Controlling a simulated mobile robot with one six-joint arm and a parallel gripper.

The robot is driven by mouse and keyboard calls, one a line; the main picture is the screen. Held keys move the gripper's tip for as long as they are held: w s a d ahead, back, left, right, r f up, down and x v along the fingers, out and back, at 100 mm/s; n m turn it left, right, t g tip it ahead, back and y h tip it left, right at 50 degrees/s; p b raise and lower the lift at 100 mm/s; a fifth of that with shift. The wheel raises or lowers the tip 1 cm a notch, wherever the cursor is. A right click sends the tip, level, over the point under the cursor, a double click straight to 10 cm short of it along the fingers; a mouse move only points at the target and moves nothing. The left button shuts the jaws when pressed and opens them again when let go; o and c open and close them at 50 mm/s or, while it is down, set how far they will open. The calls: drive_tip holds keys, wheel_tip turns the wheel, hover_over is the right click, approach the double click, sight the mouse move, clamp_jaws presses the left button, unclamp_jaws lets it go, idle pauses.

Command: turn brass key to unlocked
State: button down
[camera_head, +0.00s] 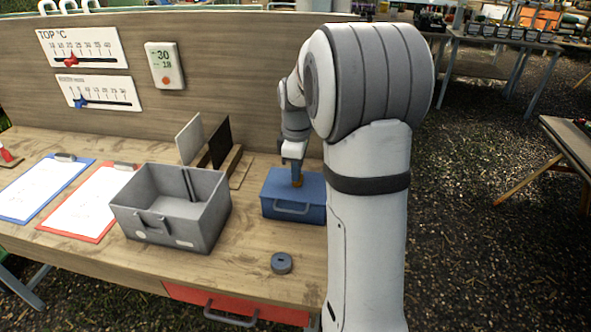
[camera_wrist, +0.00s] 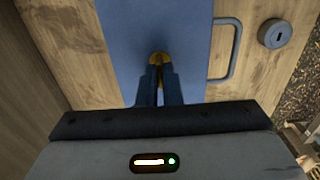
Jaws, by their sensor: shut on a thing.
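The brass key (camera_wrist: 158,57) stands at the lid of the blue box (camera_head: 281,209), which sits on the wooden bench. In the wrist view the blue box (camera_wrist: 125,40) fills the upper middle, with its handle to the right. My gripper (camera_wrist: 160,72) points down at the lid and is shut on the brass key. In the head view my gripper (camera_head: 297,180) is over the box, and only a little brass shows under it. The fingers hide part of the key, and I cannot tell its turn angle.
A grey bin (camera_head: 140,210) stands left of the box. A small grey round lock piece (camera_head: 282,263) lies in front; it also shows in the wrist view (camera_wrist: 275,34). Two clipboards lie at the left. A wooden panel (camera_head: 220,60) with gauges rises behind the bench.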

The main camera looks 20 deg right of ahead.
drive_tip(key=shift+m, duration=0.3)
drive_tip(key=m, duration=1)
drive_tip(key=shift+w+m+p, duration=0.1)
drive_tip(key=shift+m+p, duration=0.3)
drive_tip(key=m, duration=0.6)
drive_tip(key=shift+m, duration=0.4)
drive_tip(key=c, duration=1.6)
unclamp_jaws()
